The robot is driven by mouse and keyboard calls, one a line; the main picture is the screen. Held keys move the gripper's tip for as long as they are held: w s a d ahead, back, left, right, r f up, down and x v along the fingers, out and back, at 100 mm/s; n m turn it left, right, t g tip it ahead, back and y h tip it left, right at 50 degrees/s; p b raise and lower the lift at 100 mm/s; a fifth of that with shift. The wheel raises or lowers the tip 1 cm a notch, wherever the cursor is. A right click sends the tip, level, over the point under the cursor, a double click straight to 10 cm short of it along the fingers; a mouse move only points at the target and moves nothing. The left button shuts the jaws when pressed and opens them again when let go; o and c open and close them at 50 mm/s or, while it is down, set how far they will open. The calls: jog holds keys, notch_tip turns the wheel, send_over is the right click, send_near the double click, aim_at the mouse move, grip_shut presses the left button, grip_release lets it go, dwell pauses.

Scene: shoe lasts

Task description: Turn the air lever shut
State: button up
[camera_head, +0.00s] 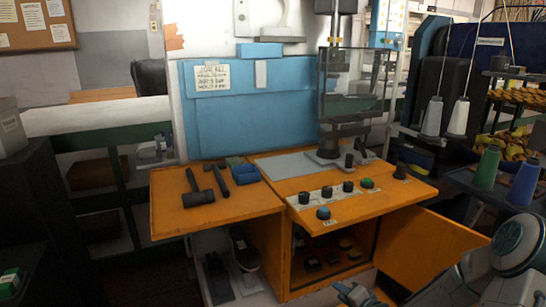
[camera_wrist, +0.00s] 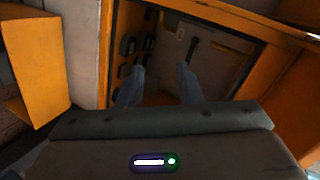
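A dark lever (camera_wrist: 192,48), which looks like the air lever, sits on a grey panel inside the orange cabinet in the wrist view. It points slantwise, and its lower end is near my right fingertip; I cannot tell if they touch. My gripper (camera_wrist: 160,74) is open, with its two fingers apart and nothing seen between them. In the head view, my gripper (camera_head: 358,291) is at the bottom edge, in front of the open cabinet (camera_head: 284,262). The lever cannot be made out there.
The orange cabinet door (camera_head: 425,250) stands open on the right, close to my arm. Several dark knob-like parts (camera_wrist: 127,46) sit left of the lever in the wrist view. An orange tabletop (camera_head: 215,215) with hammers juts out above. Shoes (camera_head: 243,248) stand left of the cabinet.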

jog(key=s+d+r+n+g+h+p, duration=0.1)
jog(key=s+r+n+g+h+p, duration=0.35)
jog(key=r, duration=0.75)
jog(key=s+r+n+g+h+p, duration=0.25)
jog(key=s+r+p, duration=0.35)
jog(key=r, duration=0.6)
jog(key=s+a+r+n+g+p, duration=0.1)
jog(key=s+a+r+p, duration=0.2)
jog(key=s+r, duration=0.4)
jog(key=s+a+r+n+g+y+p, duration=0.1)
jog(key=s+a+r+p, duration=0.2)
jog(key=s+r+p, duration=0.2)
notch_tip(320, 180, up, 3)
jog(key=s, duration=0.3)
jog(key=shift+w+d, duration=0.1)
